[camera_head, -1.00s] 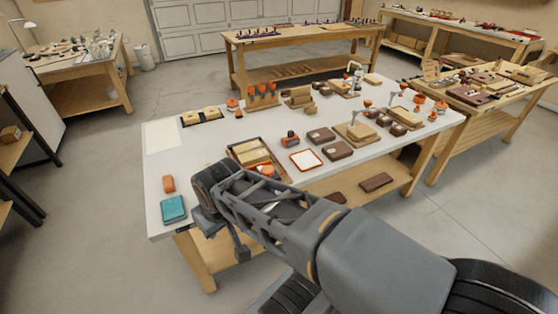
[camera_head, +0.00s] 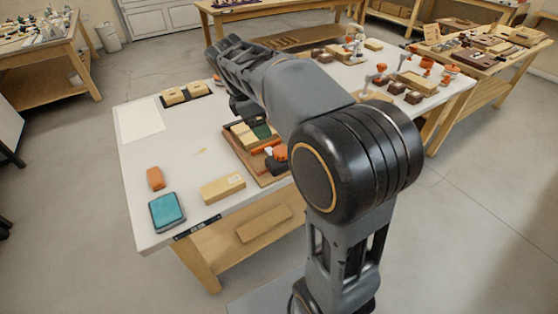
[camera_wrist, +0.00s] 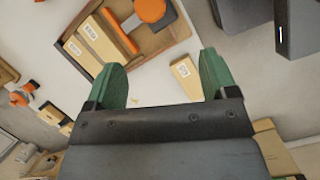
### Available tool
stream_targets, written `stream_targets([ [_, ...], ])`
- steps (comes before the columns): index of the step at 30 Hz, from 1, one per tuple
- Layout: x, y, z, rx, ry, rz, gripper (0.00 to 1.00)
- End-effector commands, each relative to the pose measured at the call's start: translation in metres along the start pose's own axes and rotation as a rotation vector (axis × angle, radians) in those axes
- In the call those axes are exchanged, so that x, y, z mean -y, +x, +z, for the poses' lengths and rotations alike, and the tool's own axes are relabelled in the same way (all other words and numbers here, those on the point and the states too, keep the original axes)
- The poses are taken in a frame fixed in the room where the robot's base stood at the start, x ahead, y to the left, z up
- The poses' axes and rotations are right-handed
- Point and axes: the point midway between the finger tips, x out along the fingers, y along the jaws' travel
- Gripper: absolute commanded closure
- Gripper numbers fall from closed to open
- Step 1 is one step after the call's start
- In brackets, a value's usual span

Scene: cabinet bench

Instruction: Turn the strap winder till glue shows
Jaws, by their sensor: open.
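No part is clearly marked as the strap winder. A wooden tray (camera_wrist: 168,43) in the wrist view holds pale labelled blocks, an orange bar (camera_wrist: 122,33) and an orange round-topped part (camera_wrist: 150,9) on a dark base, which may be the winder. I cannot make out strap or glue on it. My gripper (camera_wrist: 162,78) is open and empty, its two green fingers wide apart below the tray. In the head view the tray (camera_head: 233,147) lies near the front edge of the white bench (camera_head: 140,180), partly behind my arm, which hides most of my gripper.
A pale labelled block (camera_head: 222,188), an orange block (camera_head: 155,178) and a teal pad (camera_head: 167,212) lie at the bench's front left. Two pale blocks on a dark mat (camera_head: 192,96) lie farther back. Bare bench lies between. Brown blocks and orange-topped parts crowd the right.

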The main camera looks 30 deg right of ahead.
Motion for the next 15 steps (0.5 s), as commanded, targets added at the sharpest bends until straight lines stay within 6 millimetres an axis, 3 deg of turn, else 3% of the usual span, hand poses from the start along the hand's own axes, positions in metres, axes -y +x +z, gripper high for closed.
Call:
stream_targets([
  [3, -0.014, 0.011, -0.005, 0.044, -0.111, -0.020, 0.21],
  [8, -0.020, 0.025, -0.005, 0.065, -0.170, -0.032, 0.21],
  [15, -0.018, 0.070, -0.002, 0.064, -0.173, -0.032, 0.21],
])
